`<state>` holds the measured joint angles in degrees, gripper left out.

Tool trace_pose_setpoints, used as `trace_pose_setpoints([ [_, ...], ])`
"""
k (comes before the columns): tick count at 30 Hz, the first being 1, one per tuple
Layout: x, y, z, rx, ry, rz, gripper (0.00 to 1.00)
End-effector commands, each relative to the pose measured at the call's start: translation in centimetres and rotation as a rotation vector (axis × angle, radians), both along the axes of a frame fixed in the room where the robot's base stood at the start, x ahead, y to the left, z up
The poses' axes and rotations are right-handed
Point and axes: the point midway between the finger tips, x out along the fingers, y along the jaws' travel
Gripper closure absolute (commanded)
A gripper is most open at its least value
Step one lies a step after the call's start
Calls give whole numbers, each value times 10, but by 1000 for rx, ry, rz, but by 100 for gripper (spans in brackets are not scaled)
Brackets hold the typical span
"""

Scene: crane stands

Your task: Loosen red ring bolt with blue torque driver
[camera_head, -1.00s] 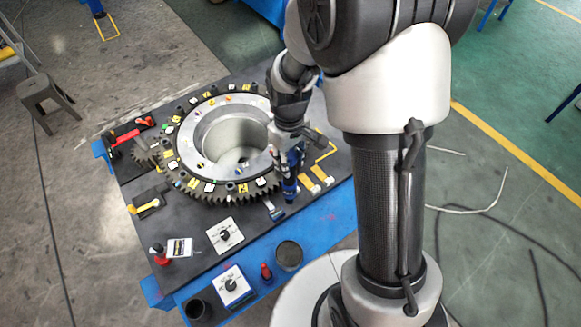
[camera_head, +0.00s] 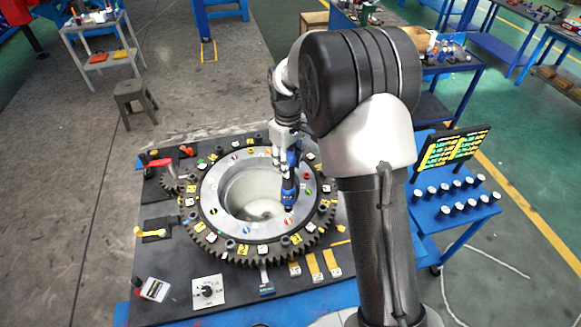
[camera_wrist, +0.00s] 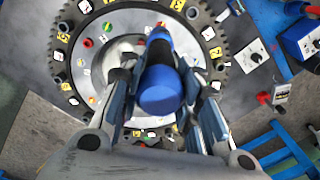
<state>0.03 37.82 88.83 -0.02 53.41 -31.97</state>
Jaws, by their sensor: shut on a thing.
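My gripper (camera_head: 287,150) is shut on the blue torque driver (camera_head: 293,160), which hangs nearly upright with its dark tip down. In the head view the driver's tip is over the right side of the grey flange (camera_head: 215,185) inside the toothed ring; contact cannot be told. In the wrist view the driver's blue end (camera_wrist: 162,90) sits between the fingers and its black shaft points to the ring. A small red bolt (camera_head: 307,176) shows on the flange just right of the driver. A red spot (camera_wrist: 88,43) also shows on the flange in the wrist view.
Coloured bolts and yellow and white labels surround the open bore. A small gear and red and yellow levers (camera_head: 150,233) lie on the left of the dark board (camera_head: 165,270). A dial box (camera_head: 208,290) stands in front. A blue side table (camera_head: 425,215) with several pegs stands at right.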

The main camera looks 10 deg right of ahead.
Motion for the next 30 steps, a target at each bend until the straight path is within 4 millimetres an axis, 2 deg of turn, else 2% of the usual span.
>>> trace_pose_setpoints([
  [14, 1, 0, -1, 0, -4, 2, 100],
  [20, 1, 0, -11, -1, -3, 2, 100],
  [30, 1, 0, -40, 0, -4, 2, 100],
])
